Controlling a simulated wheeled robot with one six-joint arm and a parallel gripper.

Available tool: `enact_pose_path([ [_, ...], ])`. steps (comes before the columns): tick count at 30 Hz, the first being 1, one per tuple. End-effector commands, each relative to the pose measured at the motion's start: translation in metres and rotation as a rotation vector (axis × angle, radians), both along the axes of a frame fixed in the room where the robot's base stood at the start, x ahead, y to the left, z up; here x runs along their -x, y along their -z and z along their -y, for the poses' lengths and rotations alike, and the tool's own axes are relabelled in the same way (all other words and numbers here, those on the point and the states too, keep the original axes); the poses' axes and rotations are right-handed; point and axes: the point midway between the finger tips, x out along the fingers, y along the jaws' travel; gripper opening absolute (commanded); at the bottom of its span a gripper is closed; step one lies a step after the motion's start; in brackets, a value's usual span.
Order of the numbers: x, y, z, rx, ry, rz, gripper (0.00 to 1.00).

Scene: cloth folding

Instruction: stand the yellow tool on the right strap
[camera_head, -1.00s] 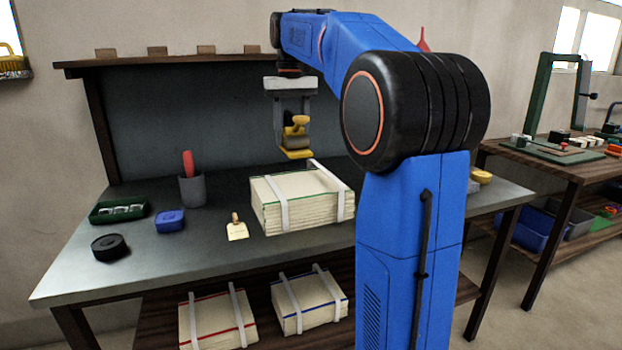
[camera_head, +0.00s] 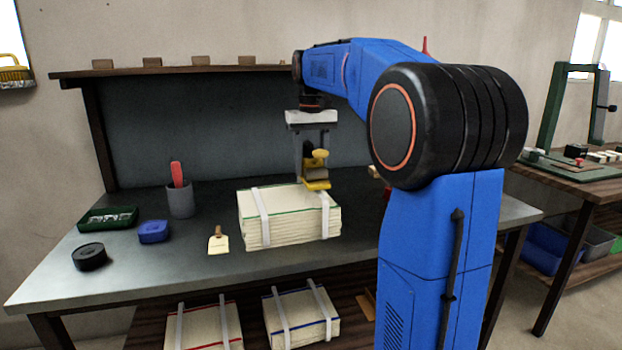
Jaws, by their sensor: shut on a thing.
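The yellow tool (camera_head: 316,184) has a flat yellow base and a yellow knob. My gripper (camera_head: 312,168) is shut on it, with a finger to its left, and holds it upright. The tool is at the right end of the cloth stack (camera_head: 285,230), over or at the top of the right strap (camera_head: 324,215). I cannot tell whether its base touches the strap. The stack is pale with green edging and lies on the grey table. The left strap (camera_head: 262,222) is white and bare.
Left of the stack are a small scraper (camera_head: 218,241), a blue box (camera_head: 153,232), a black roll (camera_head: 89,257), a green tray (camera_head: 107,218) and a grey cup (camera_head: 180,200) with a red-handled thing. Strapped stacks (camera_head: 302,318) lie on the lower shelf. A wooden shelf (camera_head: 170,72) runs behind.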

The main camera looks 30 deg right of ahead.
Motion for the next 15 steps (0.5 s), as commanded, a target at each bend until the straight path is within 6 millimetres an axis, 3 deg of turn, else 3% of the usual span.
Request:
enact_pose_path([
  [10, 0.001, 0.035, 0.000, 0.000, 0.000, -0.001, 0.00],
  [15, 0.000, 0.039, 0.000, 0.000, 0.000, 0.001, 0.00],
])
